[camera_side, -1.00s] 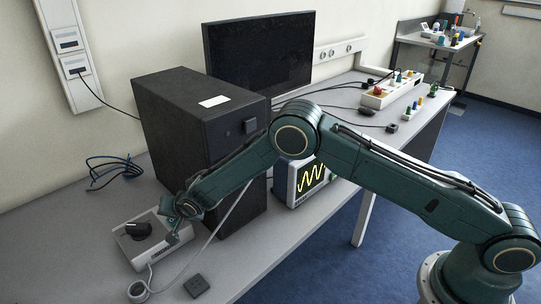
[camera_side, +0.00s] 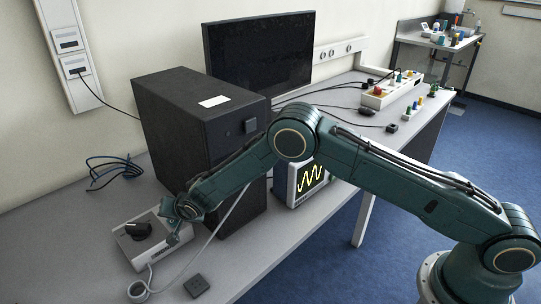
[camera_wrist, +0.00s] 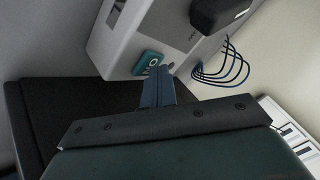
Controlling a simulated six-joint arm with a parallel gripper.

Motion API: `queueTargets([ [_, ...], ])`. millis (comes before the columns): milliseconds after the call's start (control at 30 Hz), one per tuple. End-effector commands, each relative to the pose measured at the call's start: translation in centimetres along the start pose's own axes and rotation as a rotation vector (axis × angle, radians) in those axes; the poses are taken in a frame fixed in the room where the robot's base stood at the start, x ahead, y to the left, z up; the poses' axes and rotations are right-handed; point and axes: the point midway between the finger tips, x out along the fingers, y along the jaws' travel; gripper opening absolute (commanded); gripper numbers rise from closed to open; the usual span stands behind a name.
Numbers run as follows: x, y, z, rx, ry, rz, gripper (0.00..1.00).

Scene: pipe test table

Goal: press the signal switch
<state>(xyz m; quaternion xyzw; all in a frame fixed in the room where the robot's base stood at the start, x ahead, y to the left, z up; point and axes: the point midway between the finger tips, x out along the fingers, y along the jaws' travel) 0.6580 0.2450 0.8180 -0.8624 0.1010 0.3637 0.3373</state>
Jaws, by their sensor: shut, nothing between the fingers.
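A light grey box (camera_side: 158,250) with a black knob (camera_side: 138,230) sits at the front left of the bench. The box also fills the top of the wrist view (camera_wrist: 120,35). A teal switch with pale markings (camera_wrist: 147,62), which looks like the signal switch, is on its face; in the side view my gripper hides that spot. My gripper (camera_side: 177,236) is at the right part of the box. In the wrist view its fingertips (camera_wrist: 168,70) are together, empty, just right of the switch. I cannot tell whether they touch the box.
A black computer tower (camera_side: 200,140) stands close behind my forearm. A small oscilloscope (camera_side: 308,178) with a yellow wave and a monitor (camera_side: 262,55) stand further right. A white cable (camera_side: 222,222) runs to a ring near the box. Blue cables (camera_side: 112,168) lie behind it.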

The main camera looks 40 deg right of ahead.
Motion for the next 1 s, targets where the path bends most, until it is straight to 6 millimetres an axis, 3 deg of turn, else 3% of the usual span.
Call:
queueTargets([
  [1000,-1.2,-0.8,-0.8,0.000,-0.001,0.001,0.00],
])
